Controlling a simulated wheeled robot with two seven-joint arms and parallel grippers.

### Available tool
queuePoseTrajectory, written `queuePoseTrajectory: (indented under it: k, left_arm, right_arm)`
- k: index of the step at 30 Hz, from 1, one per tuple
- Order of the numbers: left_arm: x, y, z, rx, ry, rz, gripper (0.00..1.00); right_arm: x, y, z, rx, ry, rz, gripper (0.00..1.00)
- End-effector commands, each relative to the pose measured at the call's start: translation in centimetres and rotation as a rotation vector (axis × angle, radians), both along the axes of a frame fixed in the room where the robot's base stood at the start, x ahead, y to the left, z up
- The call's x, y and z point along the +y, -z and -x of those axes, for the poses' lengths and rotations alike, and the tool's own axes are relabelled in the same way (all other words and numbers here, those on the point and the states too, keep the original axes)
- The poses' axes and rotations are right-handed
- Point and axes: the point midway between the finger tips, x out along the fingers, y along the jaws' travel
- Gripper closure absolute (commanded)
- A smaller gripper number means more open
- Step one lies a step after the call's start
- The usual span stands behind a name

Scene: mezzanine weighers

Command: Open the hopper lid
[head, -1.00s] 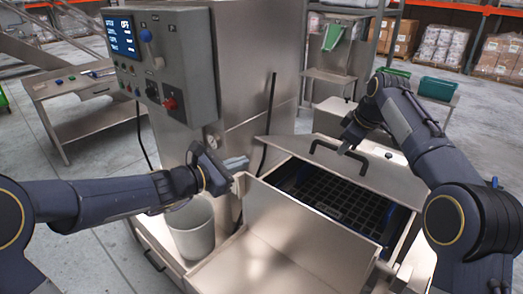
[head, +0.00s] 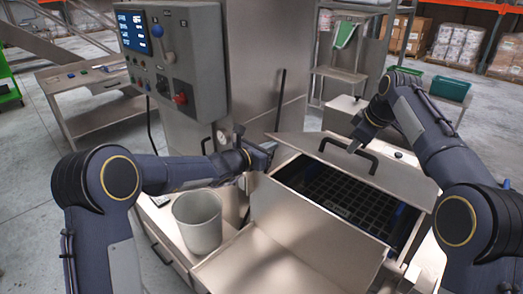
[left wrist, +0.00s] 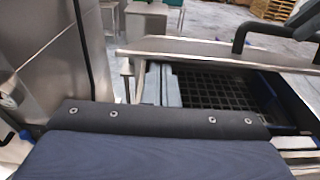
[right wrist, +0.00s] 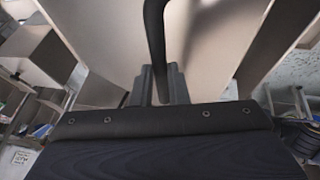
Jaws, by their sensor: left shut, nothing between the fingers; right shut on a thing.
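The hopper lid (head: 390,175) is a flat steel panel with a black bar handle (head: 348,150). It stands raised and tilted over the hopper, and the dark grate (head: 345,195) shows below its front edge. My right gripper (head: 356,145) is shut on the lid handle; the right wrist view shows the handle (right wrist: 155,45) running down between the fingers (right wrist: 158,85). My left gripper (head: 262,156) is shut and empty beside the lid's left end. In the left wrist view its fingers (left wrist: 162,85) appear in front of the hopper opening, with the lid's edge (left wrist: 220,55) beyond.
A grey control box (head: 172,55) with a screen and levers is mounted left of the hopper. A light bucket (head: 198,222) stands at the hopper's left. A bare steel panel (head: 290,250) lies in front of the opening. A thin dark rod (head: 279,100) stands behind my left gripper.

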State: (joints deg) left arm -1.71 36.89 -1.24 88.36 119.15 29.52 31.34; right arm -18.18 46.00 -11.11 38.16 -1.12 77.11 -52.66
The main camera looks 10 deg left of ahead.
Motion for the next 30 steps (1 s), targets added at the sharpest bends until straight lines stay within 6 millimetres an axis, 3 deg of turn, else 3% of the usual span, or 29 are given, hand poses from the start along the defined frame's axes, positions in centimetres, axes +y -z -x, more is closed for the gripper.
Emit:
queuePoseTrajectory:
  k: [1,11,18,26,27,30]
  left_arm:
    - [-0.1,0.1,-0.1,0.000,0.000,0.000,1.00]
    - [-0.2,0.0,-0.2,0.000,0.000,0.000,1.00]
    - [-0.6,-2.5,-1.0,-0.007,0.000,0.002,1.00]
    - [-0.8,-3.1,-1.0,-0.013,0.002,0.007,1.00]
    - [-0.8,-3.2,-1.0,-0.014,0.003,0.008,1.00]
    - [-0.8,-3.1,-1.0,-0.013,0.004,0.007,1.00]
  right_arm:
    - [-0.8,0.5,-0.3,-0.001,0.013,0.015,1.00]
    - [-0.8,0.5,-0.3,-0.002,0.014,0.015,1.00]
    - [-0.7,0.7,-0.3,0.003,0.013,0.015,1.00]
    - [-0.6,0.9,-0.1,0.015,0.010,0.015,1.00]
    - [-0.6,0.8,-0.1,0.015,0.009,0.014,0.80]
    - [-0.4,0.8,0.0,0.014,0.007,0.011,0.67]
